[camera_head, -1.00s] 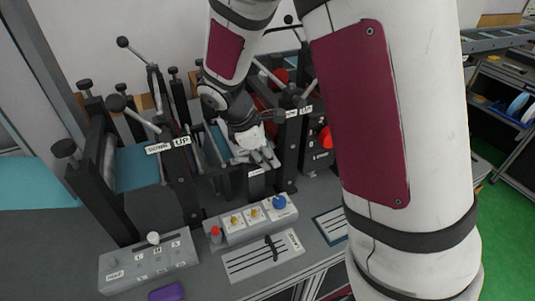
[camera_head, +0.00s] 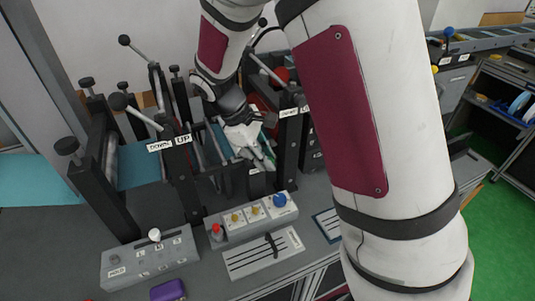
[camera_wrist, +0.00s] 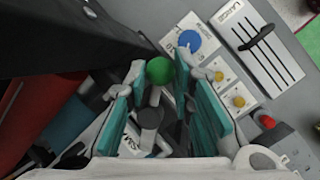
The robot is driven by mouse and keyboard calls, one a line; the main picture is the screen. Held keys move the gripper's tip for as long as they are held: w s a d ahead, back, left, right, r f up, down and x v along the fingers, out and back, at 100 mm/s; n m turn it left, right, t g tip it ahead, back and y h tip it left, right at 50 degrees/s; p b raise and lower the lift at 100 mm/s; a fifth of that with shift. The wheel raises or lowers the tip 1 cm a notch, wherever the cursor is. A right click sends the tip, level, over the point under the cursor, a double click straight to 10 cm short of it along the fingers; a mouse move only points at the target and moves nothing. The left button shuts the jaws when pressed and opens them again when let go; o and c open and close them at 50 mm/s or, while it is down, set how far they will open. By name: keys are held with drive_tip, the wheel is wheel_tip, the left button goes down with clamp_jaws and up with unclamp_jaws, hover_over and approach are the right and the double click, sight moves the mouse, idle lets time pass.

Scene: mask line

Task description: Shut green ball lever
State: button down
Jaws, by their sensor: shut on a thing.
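The green ball (camera_wrist: 159,70) of the lever shows in the wrist view, between the ends of my gripper's teal finger pads. A dark grey shaft (camera_wrist: 150,118) shows below it between the fingers. My gripper (camera_wrist: 160,78) is shut on the green ball lever. In the head view my gripper (camera_head: 262,160) is low among the black machine frames, behind the control box, and its fingers largely hide the ball there.
A control box (camera_head: 237,227) with a red button, yellow knobs and a blue knob stands in front. A slider panel (camera_head: 262,255) and a grey switch box (camera_head: 150,262) lie nearer. Black posts (camera_head: 180,180) and ball-ended levers (camera_head: 140,112) crowd the left side.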

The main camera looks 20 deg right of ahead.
drive_tip(key=shift+s+a+m+g+y, duration=0.1)
drive_tip(key=shift+a+m+g+y, duration=0.25)
drive_tip(key=shift+m, duration=0.85)
drive_tip(key=shift+a+m+g+y, duration=0.25)
drive_tip(key=shift+a+m+g, duration=0.2)
drive_tip(key=shift+m, duration=0.75)
drive_tip(key=shift+s+a+m+g+y, duration=0.1)
drive_tip(key=shift+a+m+g+y, duration=0.25)
drive_tip(key=shift+m, duration=0.85)
drive_tip(key=shift+a+r, duration=0.1)
drive_tip(key=c, duration=1.4)
unclamp_jaws()
drive_tip(key=shift+w, duration=0.1)
drive_tip(key=v, duration=1.2)
